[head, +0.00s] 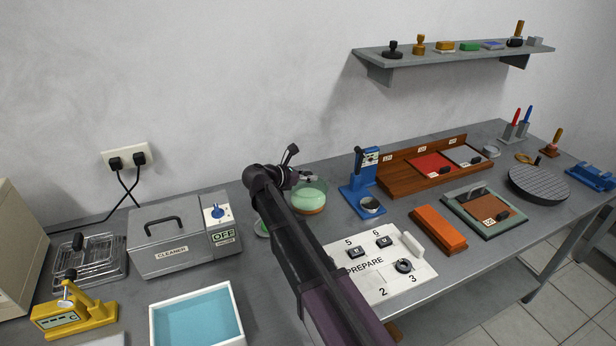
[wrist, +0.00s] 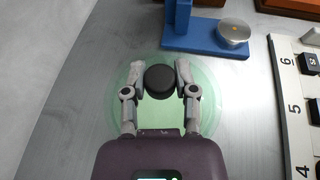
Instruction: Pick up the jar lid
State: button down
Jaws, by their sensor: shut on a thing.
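The jar lid (wrist: 168,112) is a round, see-through green disc with a black knob (wrist: 160,79) on top. My gripper (wrist: 161,77) is shut on the knob, one grey finger on each side. In the head view the green glass jar (head: 310,200) stands on the bench just beyond my arm, with something orange-brown at its bottom. My gripper (head: 302,177) is over the jar there, and my arm hides part of it. I cannot tell whether the lid still touches the jar.
A white board marked PREPARE (head: 370,282) lies in front. A small green dish (head: 262,228) and the cleaner box (head: 170,240) are to the left. A shelf (head: 450,53) hangs above right.

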aim_at(308, 174)
jog(key=shift+r+p, duration=1.55)
jog(key=shift+r, duration=0.2)
jog(key=s+a, duration=1.1)
jog(key=shift+s+r+p, duration=0.35)
jog(key=shift+r+p, duration=0.1)
